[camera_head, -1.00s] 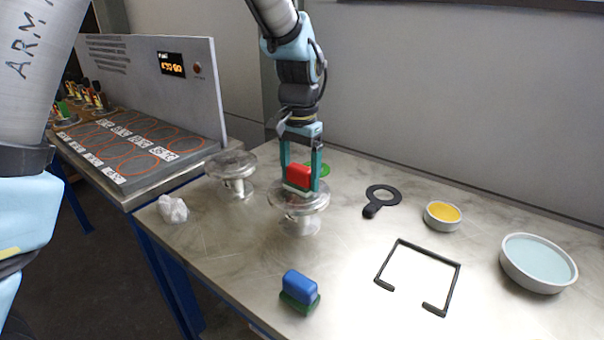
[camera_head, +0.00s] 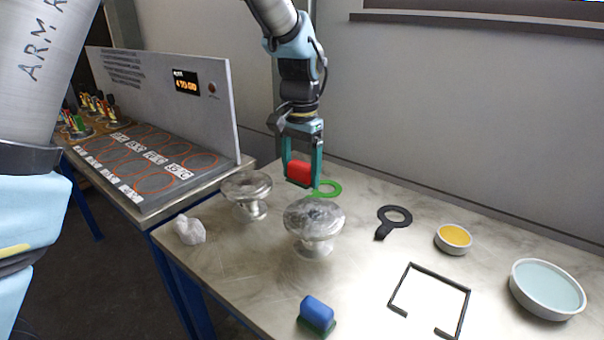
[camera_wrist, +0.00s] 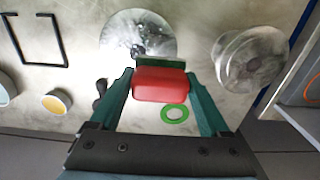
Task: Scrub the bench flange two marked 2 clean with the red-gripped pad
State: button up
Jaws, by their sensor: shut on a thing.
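My gripper (camera_head: 302,172) is shut on the red-gripped pad (camera_head: 299,174) and holds it in the air above and behind a metal flange (camera_head: 313,222). In the wrist view the red grip (camera_wrist: 160,86) sits between the fingers, with a green pad edge beyond it. That flange shows in the wrist view (camera_wrist: 125,30) with a dark smudge on its face. A second flange (camera_head: 247,194) stands to its left on the bench. I cannot read a number on either flange.
The bench (camera_head: 260,278) also holds a blue-gripped pad (camera_head: 317,315), crumpled white wipe (camera_head: 190,230), green ring (camera_head: 328,188), black handled ring (camera_head: 394,216), yellow dish (camera_head: 454,238), pale blue dish (camera_head: 547,288) and dark open frame (camera_head: 433,268). A panelled unit (camera_head: 165,95) stands left.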

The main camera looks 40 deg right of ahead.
jog(key=shift+r+p, duration=0.65)
jog(key=shift+r, duration=0.55)
